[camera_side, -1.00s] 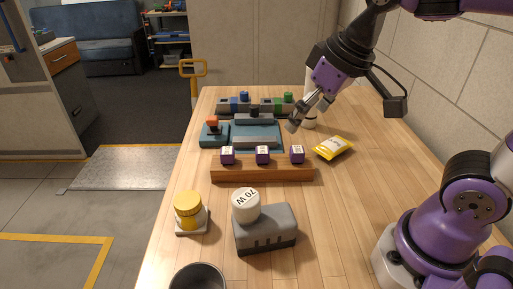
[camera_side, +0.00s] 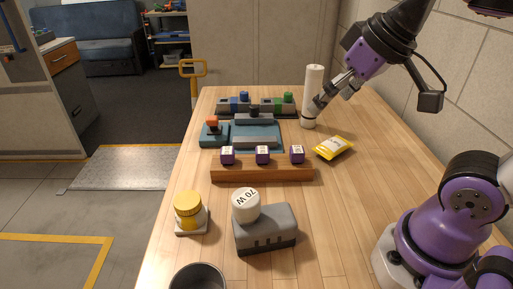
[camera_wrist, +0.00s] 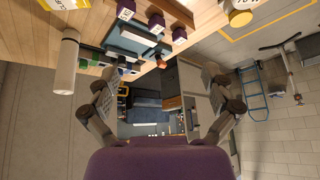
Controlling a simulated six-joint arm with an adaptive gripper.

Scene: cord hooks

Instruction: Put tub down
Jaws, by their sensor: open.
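A white round tub or lid marked "70 W" (camera_side: 246,204) sits on a grey slotted block (camera_side: 266,232). I cannot tell for certain which is the tub meant. My gripper (camera_side: 332,96) is open and empty at the far right of the table, above its surface. It is well away from both tubs and appears close to a white cylinder (camera_side: 313,92). In the wrist view, the open fingers of my gripper (camera_wrist: 165,95) have nothing between them.
A wooden rack (camera_side: 262,173) holds three purple cubes. Behind it are a teal fixture (camera_side: 255,135) and a grey rail with blue and green knobs. A yellow packet (camera_side: 333,147) lies right. A dark cup (camera_side: 198,277) stands at the front.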

